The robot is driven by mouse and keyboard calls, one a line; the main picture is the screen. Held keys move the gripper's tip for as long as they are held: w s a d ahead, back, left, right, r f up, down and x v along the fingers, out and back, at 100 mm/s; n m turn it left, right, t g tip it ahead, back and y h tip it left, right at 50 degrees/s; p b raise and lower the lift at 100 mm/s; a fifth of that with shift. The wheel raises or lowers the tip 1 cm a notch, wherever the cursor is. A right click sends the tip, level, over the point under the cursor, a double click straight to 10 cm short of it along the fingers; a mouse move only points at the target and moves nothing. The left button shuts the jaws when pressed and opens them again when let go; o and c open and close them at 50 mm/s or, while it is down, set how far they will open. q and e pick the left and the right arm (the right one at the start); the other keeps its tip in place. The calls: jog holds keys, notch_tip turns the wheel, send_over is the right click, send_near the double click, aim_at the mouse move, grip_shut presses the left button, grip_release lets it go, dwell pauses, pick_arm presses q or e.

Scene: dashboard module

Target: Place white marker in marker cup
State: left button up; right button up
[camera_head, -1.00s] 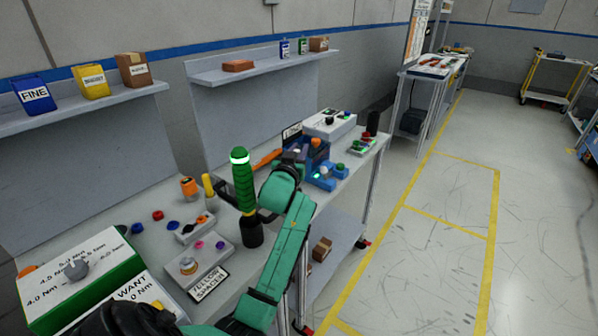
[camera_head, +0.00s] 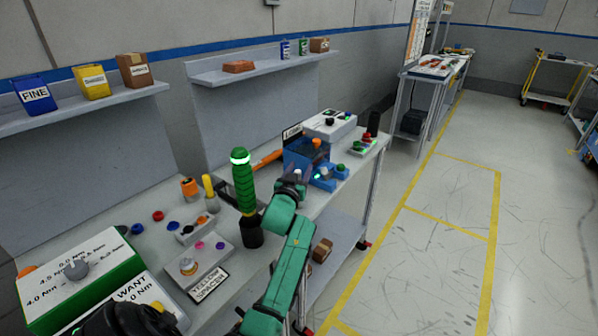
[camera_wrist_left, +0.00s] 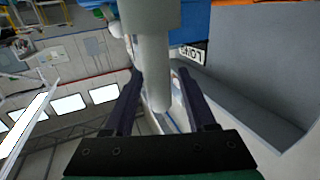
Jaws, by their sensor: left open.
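My left gripper (camera_head: 292,186) is at the front edge of the bench, beside a blue fixture (camera_head: 322,176). In the left wrist view its two dark fingers (camera_wrist_left: 158,73) are apart, one on each side of a pale grey-white cylinder (camera_wrist_left: 152,65). The cylinder looks like the white marker, but I cannot be sure. Whether the fingers touch it is not clear. A black cylindrical cup (camera_head: 373,123) stands at the far right end of the bench; it may be the marker cup.
A button box (camera_head: 200,262) and a torque box (camera_head: 85,277) are at the near left. A white box (camera_head: 330,124) stands behind the fixture. The aisle at right is clear.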

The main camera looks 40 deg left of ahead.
pick_arm(q)
jog(key=b+v, duration=0.1)
jog(key=v, duration=1.1)
jog(key=w+d+f+m+g+h, duration=0.1)
jog(key=w+d+f+m+h, duration=0.15)
jog(key=d+f, duration=0.35)
jog(key=w+d+f+m+h, duration=0.1)
jog(key=d+f+m+h, duration=0.2)
jog(key=f, duration=0.5)
jog(key=s+d+f+g+h, duration=0.15)
jog(key=s+f, duration=0.25)
jog(key=f, duration=0.5)
jog(key=s+d+f+g, duration=0.3)
jog(key=s+f, duration=0.2)
jog(key=f, duration=0.5)
jog(key=s+d+f+g+h, duration=0.1)
jog(key=s+d+f+g, duration=0.2)
jog(key=f, duration=0.6)
jog(key=s+a+f+g, duration=0.1)
jog(key=s+f+g, duration=0.1)
jog(key=s+f, duration=0.3)
jog(key=s+a+f+m+g, duration=0.1)
jog(key=s+f, duration=0.3)
jog(key=s, duration=1)
jog(key=s+a+f+g, duration=0.2)
jog(key=s+f, duration=0.3)
jog(key=s, duration=0.5)
jog(key=shift+f+m+g+y, duration=0.35)
jog(key=shift+g+y, duration=0.05)
jog(key=shift+g, duration=0.45)
